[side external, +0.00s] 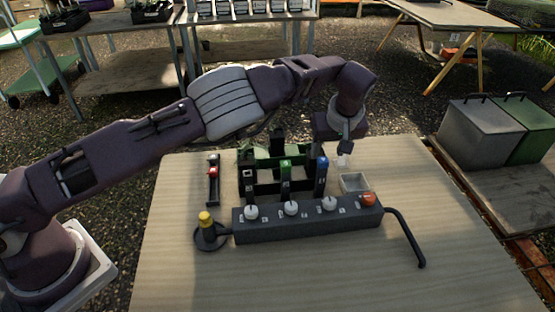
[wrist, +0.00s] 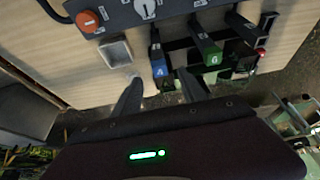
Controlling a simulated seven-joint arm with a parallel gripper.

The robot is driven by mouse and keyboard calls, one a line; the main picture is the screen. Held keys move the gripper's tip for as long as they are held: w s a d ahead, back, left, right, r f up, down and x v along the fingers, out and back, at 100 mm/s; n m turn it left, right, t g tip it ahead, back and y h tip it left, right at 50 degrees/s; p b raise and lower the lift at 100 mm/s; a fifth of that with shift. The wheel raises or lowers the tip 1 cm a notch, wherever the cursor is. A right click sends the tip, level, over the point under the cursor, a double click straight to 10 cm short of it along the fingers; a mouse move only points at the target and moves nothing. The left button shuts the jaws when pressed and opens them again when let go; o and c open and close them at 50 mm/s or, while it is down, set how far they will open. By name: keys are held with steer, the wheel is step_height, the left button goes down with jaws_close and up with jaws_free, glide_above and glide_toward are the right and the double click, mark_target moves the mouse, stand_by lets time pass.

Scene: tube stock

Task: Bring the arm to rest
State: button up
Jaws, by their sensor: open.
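My gripper (side external: 331,152) hangs over the far right part of the table, behind the blue-topped holder. A black rack (side external: 262,188) holds upright pieces: one with a blue top (side external: 322,163), one with a green top (side external: 285,165) and a dark one (side external: 248,172). The blue piece (wrist: 158,66) and green piece (wrist: 207,50) lie just beyond the fingers in the wrist view. Whether a finger touches the rack is unclear.
A dark control box (side external: 310,216) with white knobs and an orange knob (side external: 368,199) stands in front of the rack. A small pale tray (side external: 355,183) is at right. A yellow-topped post (side external: 206,222) and a red-marked stand (side external: 213,172) are at left. The table's front (side external: 330,280) is clear.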

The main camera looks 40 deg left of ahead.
steer(key=s+a+r+h, duration=0.2)
steer(key=s+a+r, duration=0.45)
steer(key=r, duration=0.35)
steer(key=s+a+r+h, duration=0.2)
steer(key=s+a+r, duration=0.45)
steer(key=r, duration=0.35)
steer(key=s+r+m+h, duration=0.1)
steer(key=s+r+m, duration=0.35)
steer(key=s, duration=0.85)
steer(key=s+f+m+t+y, duration=0.1)
steer(key=s+f+m, duration=0.1)
steer(key=s, duration=0.5)
steer(key=s+a+f+m+t, duration=0.1)
steer(key=s+f+m, duration=0.1)
steer(key=s, duration=0.6)
steer(key=shift+s+a+f+y, duration=0.2)
steer(key=shift+s+y, duration=0.1)
steer(key=shift+y, duration=0.1)
